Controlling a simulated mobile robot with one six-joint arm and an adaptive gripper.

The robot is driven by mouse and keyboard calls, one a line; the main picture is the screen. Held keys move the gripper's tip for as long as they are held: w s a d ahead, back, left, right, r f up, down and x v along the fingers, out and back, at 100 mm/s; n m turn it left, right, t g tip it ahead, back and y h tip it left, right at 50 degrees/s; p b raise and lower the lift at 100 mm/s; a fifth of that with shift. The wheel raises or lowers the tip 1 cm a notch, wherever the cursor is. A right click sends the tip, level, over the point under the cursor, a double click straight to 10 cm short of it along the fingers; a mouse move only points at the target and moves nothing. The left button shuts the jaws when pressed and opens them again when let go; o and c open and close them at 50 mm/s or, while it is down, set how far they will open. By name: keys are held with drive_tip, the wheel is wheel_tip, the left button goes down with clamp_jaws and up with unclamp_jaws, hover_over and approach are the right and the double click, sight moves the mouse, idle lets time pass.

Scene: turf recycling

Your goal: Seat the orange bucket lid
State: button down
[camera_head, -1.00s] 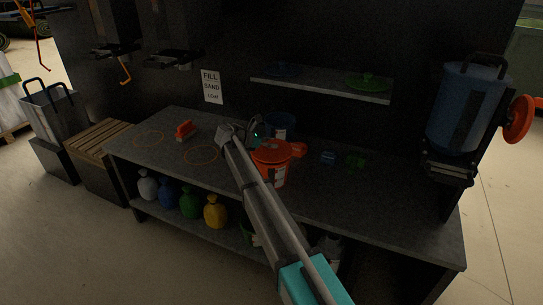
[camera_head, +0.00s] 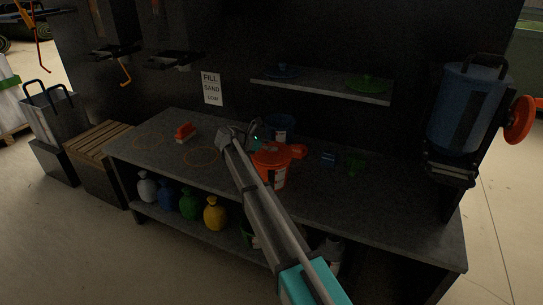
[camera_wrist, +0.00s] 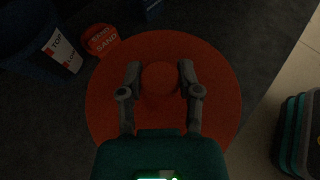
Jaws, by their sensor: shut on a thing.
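The orange lid (camera_head: 268,156) is a round disc with a central knob, lying over the top of the orange bucket (camera_head: 277,178) on the bench. In the wrist view the lid (camera_wrist: 220,90) fills the middle, and my gripper (camera_wrist: 160,72) has its two fingers on either side of the knob, shut on it. The bucket is hidden under the lid in the wrist view. I cannot tell whether the lid's rim is fully down all round.
A blue bucket (camera_head: 281,121) stands just behind. A small orange disc (camera_wrist: 100,39) with lettering lies beside the lid. A blue block (camera_head: 328,158) and a green item (camera_head: 355,163) are to the right.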

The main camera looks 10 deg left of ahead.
drive_tip(key=shift+f+b, duration=0.4)
drive_tip(key=shift+c, duration=1)
unclamp_jaws()
drive_tip(key=shift+o, duration=1)
drive_tip(key=shift+r, duration=0.15)
wheel_tip(320, 180, up, 9)
drive_tip(key=p, duration=0.9)
drive_tip(key=s+d+f+b, duration=0.4)
drive_tip(key=s+d, duration=0.4)
drive_tip(key=s+d+f+b, duration=0.5)
drive_tip(key=s+d, duration=0.3)
drive_tip(key=shift+s+f, duration=0.3)
drive_tip(key=shift+s, duration=0.05)
